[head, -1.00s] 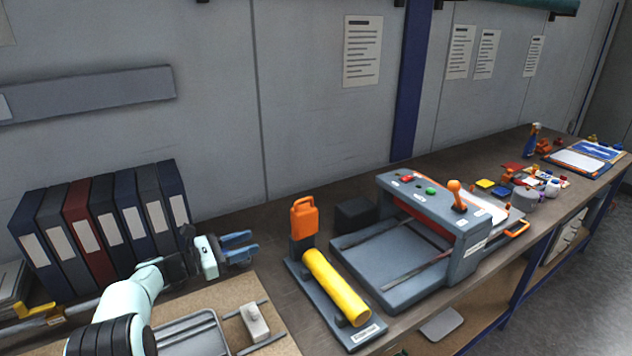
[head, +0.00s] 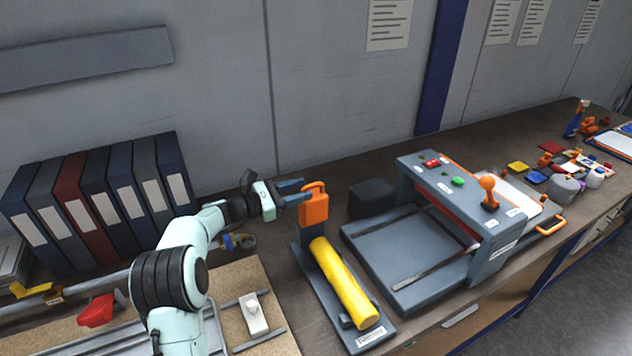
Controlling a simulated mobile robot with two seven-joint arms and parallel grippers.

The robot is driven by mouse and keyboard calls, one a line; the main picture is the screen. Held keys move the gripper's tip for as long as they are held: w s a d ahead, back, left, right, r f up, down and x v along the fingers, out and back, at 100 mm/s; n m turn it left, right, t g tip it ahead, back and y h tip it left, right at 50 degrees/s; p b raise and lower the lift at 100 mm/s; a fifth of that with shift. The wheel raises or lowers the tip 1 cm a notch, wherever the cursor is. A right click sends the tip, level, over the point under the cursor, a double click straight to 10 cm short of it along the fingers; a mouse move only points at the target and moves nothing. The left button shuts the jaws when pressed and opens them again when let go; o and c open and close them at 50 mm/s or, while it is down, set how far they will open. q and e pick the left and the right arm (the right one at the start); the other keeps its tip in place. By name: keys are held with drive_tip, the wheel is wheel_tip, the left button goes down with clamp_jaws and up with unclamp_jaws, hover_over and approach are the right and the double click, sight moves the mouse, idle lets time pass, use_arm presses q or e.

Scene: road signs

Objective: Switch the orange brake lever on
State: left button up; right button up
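The orange brake lever (head: 314,207) is a block-shaped handle with a loop on top. It stands upright at the far end of a grey base plate (head: 377,338), behind a yellow cylinder (head: 343,283). My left gripper (head: 302,192) is just left of the lever, its two blue fingers apart and pointing at the lever's upper part. Whether the fingertips touch the lever, I cannot tell. My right gripper is out of view.
A grey machine (head: 400,247) with red and green buttons and an orange knobbed stick (head: 488,188) stands to the right. A black block (head: 372,198) sits behind. Several binders (head: 120,205) stand at left. A corkboard surface (head: 268,305) lies in front.

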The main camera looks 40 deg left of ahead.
sight(308, 187)
use_arm(q)
drive_tip(key=p+x, duration=0.1)
drive_tip(key=x, duration=0.4)
drive_tip(key=shift+w, duration=0.3)
drive_tip(key=shift+s, duration=0.1)
drive_tip(key=shift+r, duration=0.1)
clamp_jaws()
